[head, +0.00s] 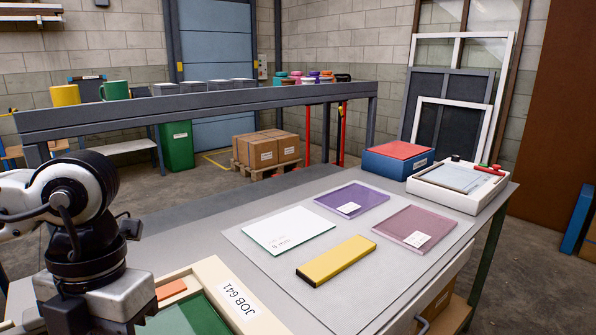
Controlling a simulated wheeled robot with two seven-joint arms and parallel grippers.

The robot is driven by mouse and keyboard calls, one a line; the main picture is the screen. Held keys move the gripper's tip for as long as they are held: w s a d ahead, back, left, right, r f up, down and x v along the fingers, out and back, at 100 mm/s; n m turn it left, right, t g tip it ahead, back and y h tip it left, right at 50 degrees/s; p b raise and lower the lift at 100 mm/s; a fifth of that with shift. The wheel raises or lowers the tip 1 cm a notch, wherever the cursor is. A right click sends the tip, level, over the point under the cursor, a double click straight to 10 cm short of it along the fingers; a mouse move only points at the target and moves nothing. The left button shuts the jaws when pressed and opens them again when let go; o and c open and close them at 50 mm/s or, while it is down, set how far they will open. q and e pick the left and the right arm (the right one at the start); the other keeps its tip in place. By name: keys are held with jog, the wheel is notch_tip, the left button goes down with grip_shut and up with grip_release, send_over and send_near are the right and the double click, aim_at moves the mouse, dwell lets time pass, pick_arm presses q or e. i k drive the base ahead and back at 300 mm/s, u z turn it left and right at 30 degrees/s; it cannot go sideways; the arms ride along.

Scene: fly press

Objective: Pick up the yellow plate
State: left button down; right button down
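The only yellow flat piece on the bench is a long yellow bar (336,260) with a dark end. It lies flat on the pale mat, in front of a clear white sheet (288,229). A purple plate (354,199) and a mauve plate (415,227) lie behind it and to its right. My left gripper (98,304) is at the lower left, beside the tray and well apart from the yellow bar. Its body shows, but its fingertips are hidden. My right gripper is not in view.
A wooden tray (207,270) labelled JOB 641 holds green and orange pieces. A red-topped blue box (398,160) and a white tray (458,188) stand at the back right. A grey rail (200,103) runs behind the bench. Mat around the yellow bar is partly clear.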

aim_at(315, 273)
jog(key=u, duration=1.55)
jog(key=k, duration=0.5)
